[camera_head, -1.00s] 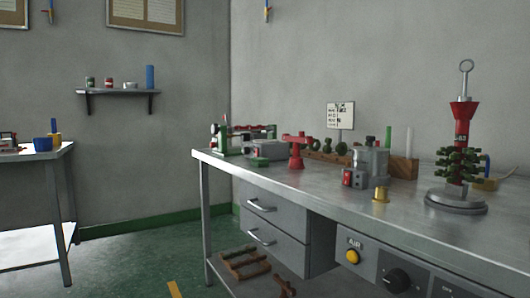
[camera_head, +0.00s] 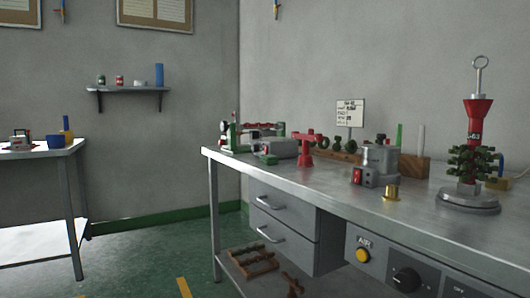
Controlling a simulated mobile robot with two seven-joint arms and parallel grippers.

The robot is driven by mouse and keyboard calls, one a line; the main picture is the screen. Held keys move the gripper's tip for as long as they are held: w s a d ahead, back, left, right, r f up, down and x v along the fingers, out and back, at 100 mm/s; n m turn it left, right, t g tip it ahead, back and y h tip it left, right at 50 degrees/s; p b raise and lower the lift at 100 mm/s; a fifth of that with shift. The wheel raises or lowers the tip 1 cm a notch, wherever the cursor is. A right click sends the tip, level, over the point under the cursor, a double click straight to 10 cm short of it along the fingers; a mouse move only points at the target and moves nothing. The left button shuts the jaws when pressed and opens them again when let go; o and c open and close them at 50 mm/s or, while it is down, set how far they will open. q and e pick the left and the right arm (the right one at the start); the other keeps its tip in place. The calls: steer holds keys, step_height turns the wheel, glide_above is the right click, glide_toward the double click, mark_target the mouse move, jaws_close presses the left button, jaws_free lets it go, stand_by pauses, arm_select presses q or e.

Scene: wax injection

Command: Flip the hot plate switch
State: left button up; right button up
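A small grey unit (camera_head: 371,180) with a red switch (camera_head: 357,175) on its front stands on the metal workbench (camera_head: 330,195), right of centre; it looks like the hot plate. A grey metal pot (camera_head: 381,160) sits on or just behind it. Whether the red switch is up or down is too small to tell. Neither of my grippers is in view.
A brass cup (camera_head: 391,193) stands right of the unit. A red stand (camera_head: 305,149) is to its left, and a tree of green pieces on a round base (camera_head: 468,203) to its right. A control panel (camera_head: 385,268) is under the bench edge. Floor left of the bench is open.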

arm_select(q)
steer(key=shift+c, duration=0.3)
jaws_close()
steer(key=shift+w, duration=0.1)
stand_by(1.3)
